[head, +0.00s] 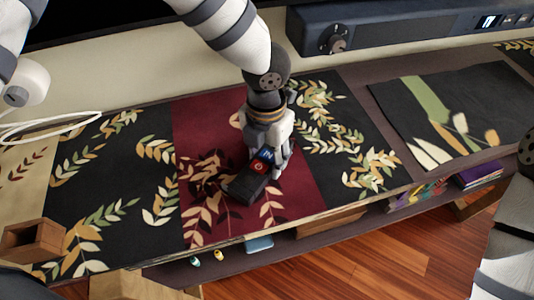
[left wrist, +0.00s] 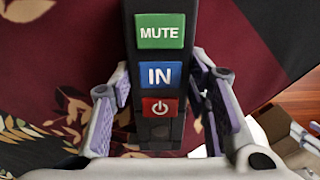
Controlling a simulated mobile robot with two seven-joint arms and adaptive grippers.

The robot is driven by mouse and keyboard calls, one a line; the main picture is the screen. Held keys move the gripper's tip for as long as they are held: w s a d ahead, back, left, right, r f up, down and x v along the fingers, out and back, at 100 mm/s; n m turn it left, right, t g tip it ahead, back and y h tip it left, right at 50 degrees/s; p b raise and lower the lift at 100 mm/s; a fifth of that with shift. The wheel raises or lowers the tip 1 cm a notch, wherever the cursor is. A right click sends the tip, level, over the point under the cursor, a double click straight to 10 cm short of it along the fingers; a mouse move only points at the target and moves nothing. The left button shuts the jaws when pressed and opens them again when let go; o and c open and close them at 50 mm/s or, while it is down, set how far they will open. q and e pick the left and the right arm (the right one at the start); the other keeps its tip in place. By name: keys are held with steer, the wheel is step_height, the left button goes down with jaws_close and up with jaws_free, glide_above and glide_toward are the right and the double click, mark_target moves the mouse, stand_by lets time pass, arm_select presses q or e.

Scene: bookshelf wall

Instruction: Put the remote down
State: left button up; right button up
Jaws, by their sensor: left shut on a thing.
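The remote (head: 246,185) is a dark, long block with coloured buttons. In the left wrist view the remote (left wrist: 158,75) shows a green MUTE, a blue IN and a red power button. My left gripper (head: 270,160) points down and is shut on the remote, one finger on each side. The remote is over the dark red part of the patterned mat (head: 205,130); I cannot tell whether its underside touches the mat. My right gripper is not in view.
The mat lies on a long shelf below a wall-side ledge. A dark soundbar-like box (head: 400,32) stands at the back right. A second leaf-patterned mat (head: 450,110) lies to the right. Books (head: 478,174) sit on a lower shelf. A wooden box (head: 32,240) is at the left front.

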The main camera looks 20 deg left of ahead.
mark_target(266, 158)
arm_select(q)
steer(key=o, duration=1.3)
step_height(266, 158, up, 12)
steer(key=shift+r+p, duration=0.1)
steer(key=shift+p, duration=0.4)
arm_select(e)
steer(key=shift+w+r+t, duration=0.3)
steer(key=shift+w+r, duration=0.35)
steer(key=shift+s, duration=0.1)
